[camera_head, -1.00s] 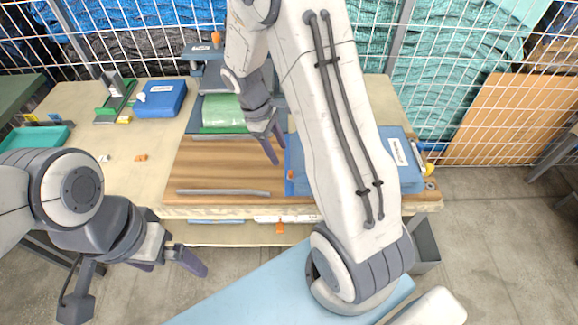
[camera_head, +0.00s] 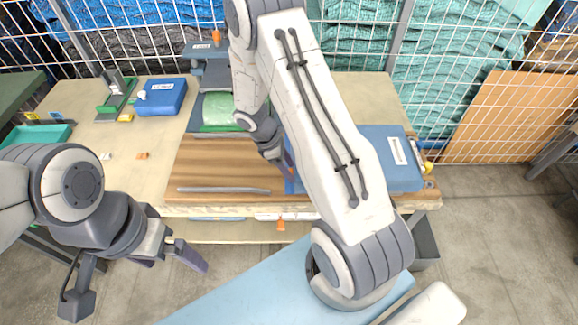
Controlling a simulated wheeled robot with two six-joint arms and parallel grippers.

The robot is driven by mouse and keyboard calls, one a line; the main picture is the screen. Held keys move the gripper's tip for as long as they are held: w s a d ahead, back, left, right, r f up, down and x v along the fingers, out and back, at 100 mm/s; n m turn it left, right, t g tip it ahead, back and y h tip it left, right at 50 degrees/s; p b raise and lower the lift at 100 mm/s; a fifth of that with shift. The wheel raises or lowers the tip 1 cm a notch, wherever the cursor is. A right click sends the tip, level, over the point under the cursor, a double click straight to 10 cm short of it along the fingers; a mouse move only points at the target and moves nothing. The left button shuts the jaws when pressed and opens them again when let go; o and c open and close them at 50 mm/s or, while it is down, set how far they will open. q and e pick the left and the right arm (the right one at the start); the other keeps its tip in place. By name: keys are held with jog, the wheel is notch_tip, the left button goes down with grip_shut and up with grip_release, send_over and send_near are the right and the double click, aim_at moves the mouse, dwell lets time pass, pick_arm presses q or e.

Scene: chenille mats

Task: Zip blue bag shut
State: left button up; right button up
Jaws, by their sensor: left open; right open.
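The blue bag (camera_head: 404,174) lies flat on the right part of the workbench, with a white label on its visible right side. My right arm crosses over it and hides its middle; a strip of its left edge shows beside my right gripper. My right gripper (camera_head: 287,162) is at that left edge, open, its fingers partly hidden by its own arm. I cannot tell whether it touches the bag, and no zip or pull can be made out. My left gripper (camera_head: 176,256) is open and empty, in front of the bench's near edge, well left of the bag.
A wooden board (camera_head: 220,165) with a grey bar (camera_head: 224,190) lies left of the bag. A green roll (camera_head: 219,109) sits in a device behind it. A smaller blue case (camera_head: 162,97) and a green stand (camera_head: 115,100) are at the back left. Wire mesh closes the back.

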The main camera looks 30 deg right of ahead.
jog(key=shift+c, duration=0.3)
grip_shut()
dwell(1.2)
